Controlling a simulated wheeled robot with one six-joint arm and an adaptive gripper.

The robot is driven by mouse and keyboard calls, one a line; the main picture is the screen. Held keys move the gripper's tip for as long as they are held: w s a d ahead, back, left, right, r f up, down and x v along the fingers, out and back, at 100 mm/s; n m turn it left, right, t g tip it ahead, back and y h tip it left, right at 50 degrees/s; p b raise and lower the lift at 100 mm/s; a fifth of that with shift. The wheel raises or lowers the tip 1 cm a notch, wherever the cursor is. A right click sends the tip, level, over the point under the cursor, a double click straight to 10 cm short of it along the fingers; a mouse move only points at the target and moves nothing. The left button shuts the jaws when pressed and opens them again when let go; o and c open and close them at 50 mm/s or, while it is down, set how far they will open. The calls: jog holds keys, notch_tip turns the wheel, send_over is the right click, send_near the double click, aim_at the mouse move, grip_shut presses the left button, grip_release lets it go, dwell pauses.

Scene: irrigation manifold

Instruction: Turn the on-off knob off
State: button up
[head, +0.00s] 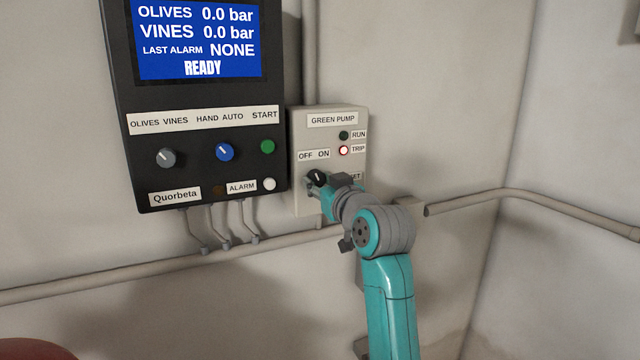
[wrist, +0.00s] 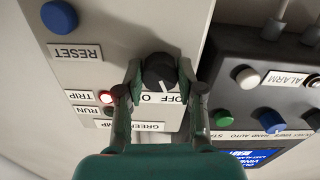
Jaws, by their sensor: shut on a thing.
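The black on-off knob (head: 317,177) sits under the OFF and ON labels on the grey GREEN PUMP box (head: 299,130). It also shows in the wrist view (wrist: 159,70), upside down, with a white pointer line that leans slightly toward the OFF label (wrist: 173,98). My gripper (wrist: 160,78) is shut on the knob, one finger on each side. In the head view my gripper (head: 321,184) and wrist cover part of the box below the knob.
The red TRIP lamp (head: 344,150) is lit; the green RUN lamp (head: 344,135) looks dark. A blue RESET button (wrist: 59,16) is on the same box. A black controller (head: 205,95) with knobs and buttons hangs to the left. A pipe (head: 150,267) runs below.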

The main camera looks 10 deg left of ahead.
jog(key=shift+n, duration=1.1)
jog(key=o, duration=1.1)
jog(key=shift+o, duration=0.2)
jog(key=v, duration=1.2)
